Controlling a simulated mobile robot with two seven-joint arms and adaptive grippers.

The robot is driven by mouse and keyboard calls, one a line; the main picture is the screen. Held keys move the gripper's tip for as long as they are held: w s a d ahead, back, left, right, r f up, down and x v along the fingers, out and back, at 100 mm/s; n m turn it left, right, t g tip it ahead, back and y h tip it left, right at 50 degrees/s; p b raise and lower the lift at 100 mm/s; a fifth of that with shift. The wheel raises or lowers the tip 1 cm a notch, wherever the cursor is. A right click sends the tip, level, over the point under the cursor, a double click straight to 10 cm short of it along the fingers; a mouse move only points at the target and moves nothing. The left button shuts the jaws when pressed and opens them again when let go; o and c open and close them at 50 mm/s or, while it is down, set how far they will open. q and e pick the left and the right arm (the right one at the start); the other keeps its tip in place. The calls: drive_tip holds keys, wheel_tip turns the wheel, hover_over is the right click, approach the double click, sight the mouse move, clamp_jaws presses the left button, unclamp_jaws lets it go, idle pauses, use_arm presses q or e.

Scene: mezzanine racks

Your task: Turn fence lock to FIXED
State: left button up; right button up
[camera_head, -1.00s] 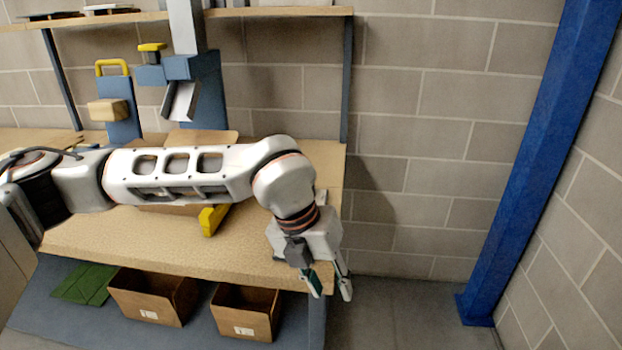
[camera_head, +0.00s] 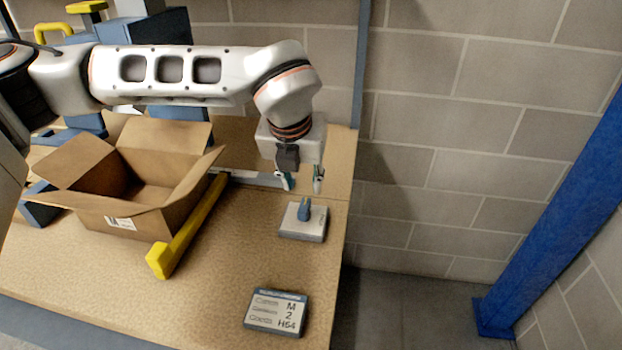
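A small light-grey block with an upright blue knob (camera_head: 304,211), which looks like the fence lock, sits on the bench near its right edge. Any FIXED marking on it is too small to read. A yellow bar (camera_head: 188,235), perhaps the fence, lies slantwise to its left. My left gripper (camera_head: 302,182) is just above and behind the knob in the picture, pointing down. Its two fingers are apart with nothing between them, and I see no contact with the knob. My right gripper is not in view.
An open cardboard box (camera_head: 122,185) stands left of the yellow bar. A blue post (camera_head: 560,190) stands right of the bench. The bench between bar and block is clear.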

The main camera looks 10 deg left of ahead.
sight(306, 200)
use_arm(q)
drive_tip(key=shift+w+f, duration=0.2)
drive_tip(key=shift+f, duration=0.05)
drive_tip(key=x, duration=0.5)
drive_tip(key=shift+f, duration=0.35)
drive_tip(key=shift+w+f, duration=0.2)
drive_tip(key=shift+f, duration=0.35)
drive_tip(key=shift+w+f, duration=0.1)
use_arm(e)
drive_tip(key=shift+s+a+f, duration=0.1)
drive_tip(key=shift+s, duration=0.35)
use_arm(q)
clamp_jaws()
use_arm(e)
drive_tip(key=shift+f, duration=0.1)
